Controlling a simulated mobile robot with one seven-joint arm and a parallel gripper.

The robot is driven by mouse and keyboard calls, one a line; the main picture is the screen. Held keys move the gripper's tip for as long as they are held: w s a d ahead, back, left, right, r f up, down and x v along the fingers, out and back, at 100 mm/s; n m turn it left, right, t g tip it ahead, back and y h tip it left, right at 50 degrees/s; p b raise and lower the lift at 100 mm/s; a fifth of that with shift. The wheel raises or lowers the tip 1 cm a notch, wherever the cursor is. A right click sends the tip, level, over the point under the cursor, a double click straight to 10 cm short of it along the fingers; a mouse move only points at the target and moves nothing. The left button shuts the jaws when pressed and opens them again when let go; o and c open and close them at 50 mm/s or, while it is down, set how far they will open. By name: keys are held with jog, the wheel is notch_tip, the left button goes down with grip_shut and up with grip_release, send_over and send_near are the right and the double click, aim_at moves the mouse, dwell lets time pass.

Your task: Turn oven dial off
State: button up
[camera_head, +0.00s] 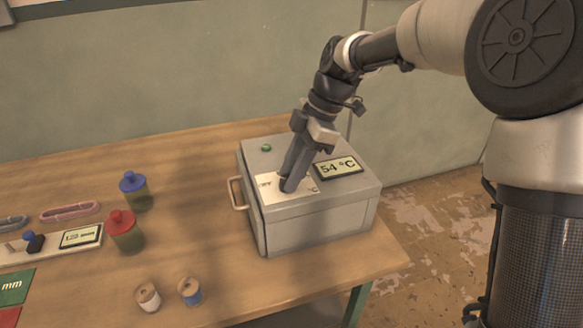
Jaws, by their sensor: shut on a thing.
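The oven is a grey metal box (315,218) at the right part of the wooden table. Its top carries a display (338,168) reading 54 °C, a green light or button (266,148) and a pale dial plate (268,187) with small markings. My gripper (287,186) points down onto this plate from above, its fingers shut on the dial. The dial itself is mostly hidden by the fingers, so its setting cannot be read. A handle (237,193) is on the oven's left side.
Left of the oven stand a blue-lidded jar (134,190) and a red-lidded jar (125,232). Two thread spools (148,296) are near the front. A gauge with a 120 mm display (81,237) lies farther left. The table's right edge is close to the oven; a wall is behind.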

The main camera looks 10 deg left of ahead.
jog(key=shift+n, duration=0.5)
jog(key=o, duration=1)
jog(key=shift+o, duration=0.2)
jog(key=shift+r, duration=0.1)
jog(key=p+v, duration=0.3)
jog(key=v, duration=1.4)
jog(key=shift+w, duration=0.25)
jog(key=shift+a+r+p, duration=0.1)
jog(key=shift+r+p, duration=0.05)
jog(key=shift+p, duration=0.15)
